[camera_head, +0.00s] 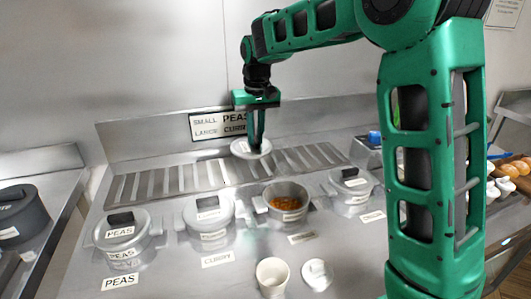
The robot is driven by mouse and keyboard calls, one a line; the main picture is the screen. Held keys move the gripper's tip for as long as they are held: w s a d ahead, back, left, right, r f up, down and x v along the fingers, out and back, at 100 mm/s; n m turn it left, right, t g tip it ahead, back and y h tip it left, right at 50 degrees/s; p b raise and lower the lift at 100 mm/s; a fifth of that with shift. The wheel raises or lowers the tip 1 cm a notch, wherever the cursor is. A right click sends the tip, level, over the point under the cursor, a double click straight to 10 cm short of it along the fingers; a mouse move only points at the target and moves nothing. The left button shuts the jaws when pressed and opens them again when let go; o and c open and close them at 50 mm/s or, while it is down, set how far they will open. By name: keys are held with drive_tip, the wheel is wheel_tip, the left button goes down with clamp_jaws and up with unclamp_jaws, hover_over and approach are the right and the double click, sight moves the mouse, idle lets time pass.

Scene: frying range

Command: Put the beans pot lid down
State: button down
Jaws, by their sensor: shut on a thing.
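My gripper (256,145) is shut on a pale round pot lid (241,149). It holds the lid in front of the sign and over the slotted rack (180,181), as seen in the head view. I cannot tell whether the lid touches the rack. An uncovered pot (288,214) with orange-brown food inside stands in the row below and to the right of the lid. Its label is too small to read, so I cannot confirm that it is the beans pot.
Lidded pots stand in the same row: peas (122,236), curry (209,216) and one at right (350,190). A white cup (272,277) and a small white round item (317,274) stand in front. A dark pot (20,214) is far left; bread rolls (513,168) are far right.

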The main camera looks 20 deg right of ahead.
drive_tip(key=w+d+f, duration=0.2)
drive_tip(key=d, duration=0.1)
drive_tip(key=d+f, duration=0.1)
drive_tip(key=shift+w+d+f, duration=0.2)
drive_tip(key=shift+w+d, duration=0.15)
drive_tip(key=shift+w, duration=0.05)
drive_tip(key=shift+f, duration=1.95)
drive_tip(key=c, duration=1.8)
unclamp_jaws()
drive_tip(key=shift+f, duration=0.1)
drive_tip(key=shift+o, duration=0.2)
drive_tip(key=r, duration=0.4)
drive_tip(key=s+r, duration=0.1)
drive_tip(key=r, duration=0.7)
drive_tip(key=shift+s+r, duration=0.1)
drive_tip(key=shift+s, duration=0.15)
